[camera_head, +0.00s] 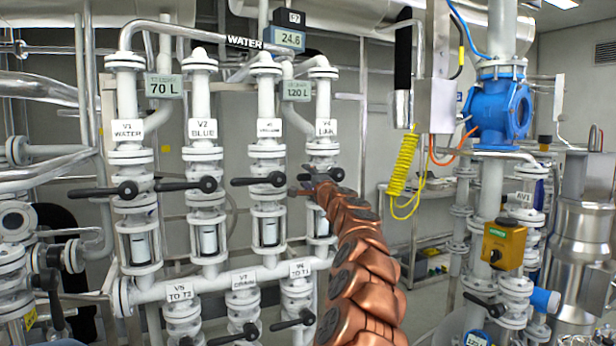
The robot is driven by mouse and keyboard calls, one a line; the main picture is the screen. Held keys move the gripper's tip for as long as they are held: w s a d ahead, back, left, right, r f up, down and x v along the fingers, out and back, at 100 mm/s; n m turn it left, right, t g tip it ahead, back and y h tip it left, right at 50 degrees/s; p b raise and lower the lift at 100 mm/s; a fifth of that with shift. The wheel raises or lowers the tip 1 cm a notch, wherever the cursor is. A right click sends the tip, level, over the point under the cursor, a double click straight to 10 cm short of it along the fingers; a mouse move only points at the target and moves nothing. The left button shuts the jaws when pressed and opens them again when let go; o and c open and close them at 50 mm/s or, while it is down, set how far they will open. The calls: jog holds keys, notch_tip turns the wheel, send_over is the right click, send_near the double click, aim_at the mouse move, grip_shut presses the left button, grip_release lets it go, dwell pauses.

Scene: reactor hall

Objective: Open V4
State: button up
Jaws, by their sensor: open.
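The V4 label (324,128) is on the rightmost of the upper row of valve pipes. Below it, the black V4 valve handle (336,174) is partly hidden by my gripper. Its end at the pipe shows; the direction of its lever is hard to make out. My gripper (303,184), at the end of my copper arm, is at the height of this handle, in front of the V4 pipe and its left side. Its jaws are open. They overlap the handle in the picture; I cannot tell whether they touch it.
The V1 handle (100,190), V2 handle (187,185) and V3 handle (260,180) lie level, pointing left, with V3's close to my gripper. Lower valves such as V6 (292,320) sit below. A yellow coiled hose (402,165) hangs right of V4.

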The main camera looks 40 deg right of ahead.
jog(key=shift+c, duration=0.2)
grip_shut()
dwell(0.3)
dwell(0.3)
